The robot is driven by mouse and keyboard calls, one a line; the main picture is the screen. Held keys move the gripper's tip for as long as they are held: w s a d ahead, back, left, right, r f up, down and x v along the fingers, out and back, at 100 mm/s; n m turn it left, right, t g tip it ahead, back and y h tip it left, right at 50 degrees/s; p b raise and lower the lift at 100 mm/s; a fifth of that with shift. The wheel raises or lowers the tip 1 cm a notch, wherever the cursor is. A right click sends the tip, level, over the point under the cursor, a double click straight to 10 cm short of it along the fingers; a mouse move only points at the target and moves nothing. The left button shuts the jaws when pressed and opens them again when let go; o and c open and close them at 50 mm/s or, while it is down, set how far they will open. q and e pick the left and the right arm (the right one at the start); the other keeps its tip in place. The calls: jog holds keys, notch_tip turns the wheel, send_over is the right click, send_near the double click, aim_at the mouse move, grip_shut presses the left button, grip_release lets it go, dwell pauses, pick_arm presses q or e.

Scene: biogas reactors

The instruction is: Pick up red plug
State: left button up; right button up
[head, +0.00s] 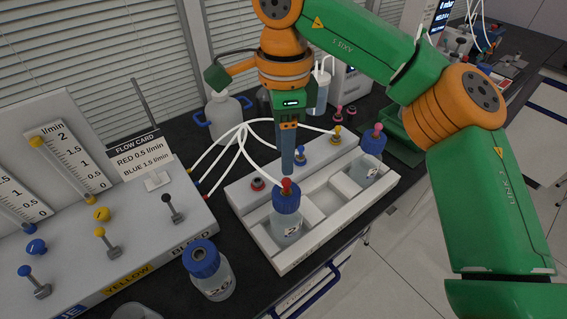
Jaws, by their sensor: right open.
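A red plug (287,186) sits on top of the blue cap of a clear bottle (287,225), with a white tube running to it. The bottle stands in the front left compartment of a white tray (275,262). My right gripper (287,171) points down just above the red plug. Its fingers line up in this view, so the gap between them does not show clearly. I see nothing held in it; whether it touches the plug is hard to tell. My left gripper is not in view.
Another dark red plug (257,184), a blue one (300,154) and a yellow one (337,134) sit on the tray's back ledge. A second bottle (367,165) with a pink plug stands at right. A loose bottle (209,270) stands left, beside the flow panel (150,235).

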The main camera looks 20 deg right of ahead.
aim_at(287, 179)
jog(key=f, duration=0.2)
jog(key=s+f+p, duration=0.1)
jog(key=f, duration=0.3)
jog(key=shift+s+f, duration=0.1)
jog(key=shift+s, duration=0.2)
jog(key=shift+w+f, duration=0.2)
jog(key=shift+s+r, duration=0.1)
grip_shut()
